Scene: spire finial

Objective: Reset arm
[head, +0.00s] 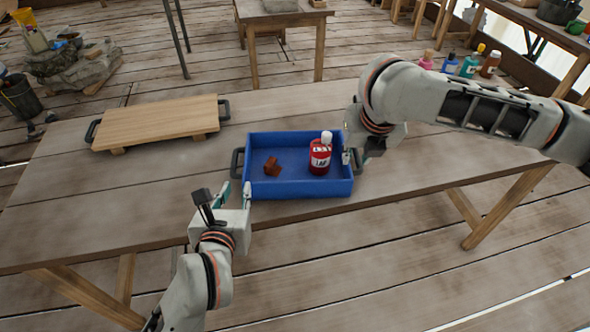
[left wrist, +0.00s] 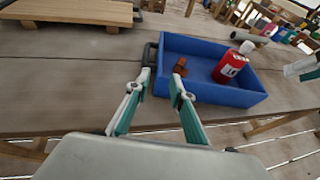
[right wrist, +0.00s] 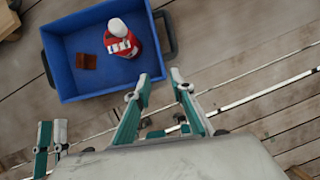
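My left gripper (head: 236,190) is at the near left corner of the blue tray (head: 262,189). In the left wrist view its fingers (left wrist: 163,75) are apart with nothing between them, just in front of the tray wall. My right gripper (head: 354,157) is by the tray's right end. In the right wrist view its fingers (right wrist: 160,80) are apart and empty, just off the tray's side. A red bottle (head: 320,158) with a white cap stands in the tray's right part. A small brown block (head: 272,167) lies in its left part.
A wooden board with dark handles (head: 155,122) lies at the left of the table (head: 120,195). The table between board and tray is clear. Several paint bottles (head: 468,65) stand at the back right.

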